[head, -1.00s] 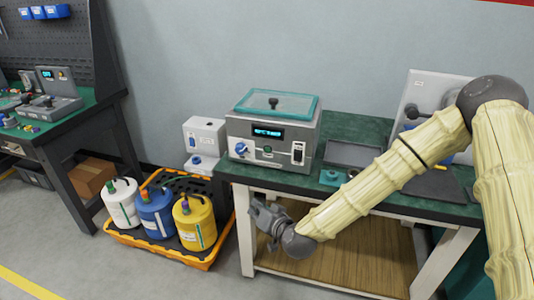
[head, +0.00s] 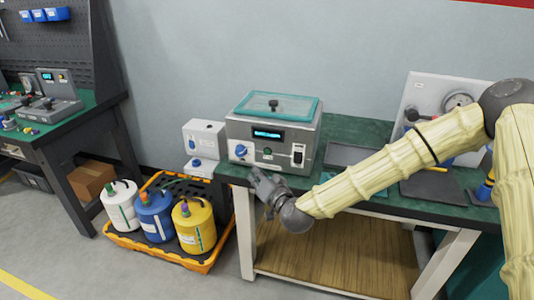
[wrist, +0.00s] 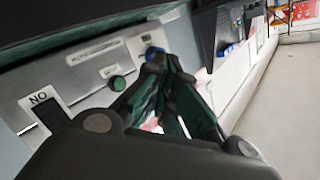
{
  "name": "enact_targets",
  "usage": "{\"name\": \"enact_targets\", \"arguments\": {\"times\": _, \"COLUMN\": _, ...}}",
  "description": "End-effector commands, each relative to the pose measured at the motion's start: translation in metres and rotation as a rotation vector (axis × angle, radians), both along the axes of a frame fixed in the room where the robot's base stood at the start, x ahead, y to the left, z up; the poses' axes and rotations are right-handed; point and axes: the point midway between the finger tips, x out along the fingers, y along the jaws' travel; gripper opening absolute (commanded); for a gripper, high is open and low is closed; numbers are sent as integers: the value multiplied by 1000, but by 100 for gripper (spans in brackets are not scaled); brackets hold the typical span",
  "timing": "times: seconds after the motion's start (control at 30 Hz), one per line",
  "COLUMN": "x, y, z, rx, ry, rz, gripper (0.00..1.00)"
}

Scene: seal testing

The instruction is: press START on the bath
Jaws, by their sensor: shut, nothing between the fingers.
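The bath (head: 227,133) is a grey box with a teal-rimmed lid, standing on the green-topped bench. Its front has a lit blue display (head: 267,133), a blue knob (head: 240,150), a small green button (head: 267,151) and a dark rocker switch (head: 298,154). My gripper (head: 254,177) is shut and empty, in front of the bath and below its panel. In the wrist view the green button (wrist: 117,84) sits left of my fingertips (wrist: 163,68), apart from them. The knob (wrist: 155,54) shows just beyond the fingertips. The button's label is too blurred to read.
A dark tray (head: 350,154) lies on the bench right of the bath, with a gauge panel (head: 425,95) behind my arm. A white-grey unit (head: 204,135) stands left of the bath. Several jugs stand in an orange-edged spill tray (head: 200,267) on the floor.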

Motion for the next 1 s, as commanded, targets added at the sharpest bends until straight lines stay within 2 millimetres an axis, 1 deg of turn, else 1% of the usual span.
{"name": "enact_targets", "arguments": {"times": 0.03, "x": 6, "y": -3, "z": 0, "rx": 0, "ry": -1, "rz": -3, "gripper": 0}}
{"name": "enact_targets", "arguments": {"times": 0.4, "x": 45, "y": -16, "z": -1, "rx": 0, "ry": -1, "rz": -2, "gripper": 0}}
{"name": "enact_targets", "arguments": {"times": 0.6, "x": 62, "y": -20, "z": -1, "rx": -1, "ry": -2, "rz": -1, "gripper": 0}}
{"name": "enact_targets", "arguments": {"times": 0.8, "x": 70, "y": -23, "z": 0, "rx": 0, "ry": 0, "rz": -1, "gripper": 0}}
{"name": "enact_targets", "arguments": {"times": 1.0, "x": 71, "y": -24, "z": 0, "rx": 0, "ry": 0, "rz": -1, "gripper": 0}}
